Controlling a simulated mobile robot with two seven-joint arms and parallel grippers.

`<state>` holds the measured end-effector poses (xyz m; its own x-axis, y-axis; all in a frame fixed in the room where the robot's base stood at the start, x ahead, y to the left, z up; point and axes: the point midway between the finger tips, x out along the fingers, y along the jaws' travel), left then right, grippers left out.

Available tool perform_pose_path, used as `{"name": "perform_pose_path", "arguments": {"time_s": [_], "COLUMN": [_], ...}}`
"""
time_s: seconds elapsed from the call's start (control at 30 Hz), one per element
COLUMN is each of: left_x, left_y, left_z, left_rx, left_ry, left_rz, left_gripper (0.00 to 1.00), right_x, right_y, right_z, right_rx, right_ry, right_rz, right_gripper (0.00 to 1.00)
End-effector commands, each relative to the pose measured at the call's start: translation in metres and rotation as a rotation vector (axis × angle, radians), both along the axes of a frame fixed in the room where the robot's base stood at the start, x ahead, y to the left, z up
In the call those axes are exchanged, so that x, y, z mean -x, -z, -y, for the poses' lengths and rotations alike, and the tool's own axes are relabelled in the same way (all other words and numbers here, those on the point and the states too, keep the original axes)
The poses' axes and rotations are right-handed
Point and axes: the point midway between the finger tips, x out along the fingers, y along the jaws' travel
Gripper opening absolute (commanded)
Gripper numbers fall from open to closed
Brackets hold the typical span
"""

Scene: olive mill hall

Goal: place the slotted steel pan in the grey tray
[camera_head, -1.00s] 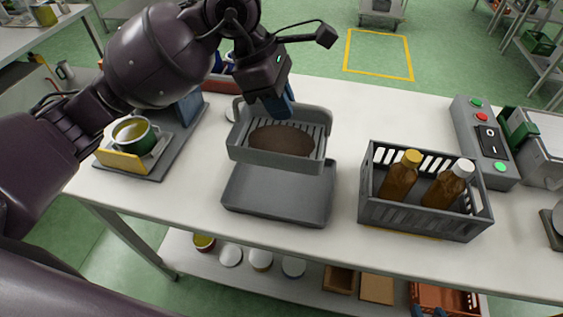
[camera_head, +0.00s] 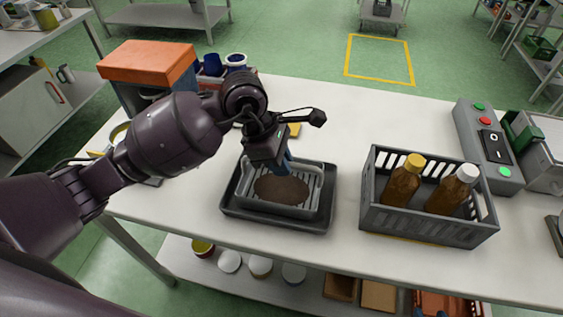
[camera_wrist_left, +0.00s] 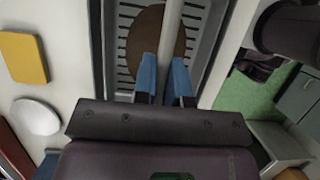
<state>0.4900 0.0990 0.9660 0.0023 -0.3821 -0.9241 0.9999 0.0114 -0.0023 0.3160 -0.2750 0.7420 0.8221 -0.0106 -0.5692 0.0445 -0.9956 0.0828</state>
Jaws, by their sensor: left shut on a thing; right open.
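The slotted steel pan (camera_head: 246,186), with a flat brown piece (camera_head: 282,189) on its slotted bottom, is inside the grey tray (camera_head: 230,212). The tray's dark rim shows around it, and the pan looks level and low in it. In the left wrist view the blue fingertips (camera_wrist_left: 166,75) close on a pale bar of the pan (camera_wrist_left: 124,72). Whether the pan's underside touches the tray floor is hidden.
A grey crate (camera_head: 372,217) with two brown bottles stands right of the tray. A control box (camera_head: 487,145) is further right. An orange-topped box (camera_head: 148,62) and blue mugs (camera_head: 212,65) stand at the back left. The table behind the crate (camera_head: 370,115) is clear.

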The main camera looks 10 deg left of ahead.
Motion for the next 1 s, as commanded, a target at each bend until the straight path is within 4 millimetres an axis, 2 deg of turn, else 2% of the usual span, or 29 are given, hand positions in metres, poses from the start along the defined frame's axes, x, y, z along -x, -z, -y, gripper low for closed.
{"name": "perform_pose_path", "arguments": {"time_s": [0.4,0.43,0.6,0.87,1.0], "left_x": [-0.0004,-0.0003,-0.0003,-0.0003,-0.0008], "left_y": [0.007,0.0074,0.0063,0.0055,-0.0022], "left_z": [0.0,-0.0001,0.0,0.0,-0.0024], "left_rx": [0.001,0.0,0.001,0.001,0.0], "left_ry": [0.0,0.0,0.0,0.0,0.0], "left_rz": [0.002,0.002,0.002,0.002,0.004], "left_gripper": [0.0,0.14,0.38,0.38,0.38], "right_x": [0.0002,-0.0002,-0.0008,-0.0016,-0.0025], "right_y": [0.0013,0.001,-0.0003,-0.0014,-0.0042], "right_z": [0.0001,0.0001,0.0002,0.0005,0.0005], "right_rx": [0.001,0.001,0.002,0.003,0.003], "right_ry": [-0.001,-0.001,-0.001,-0.003,-0.003], "right_rz": [0.0,0.0,0.002,0.004,0.009], "right_gripper": [0.41,0.41,0.41,0.41,0.41]}}
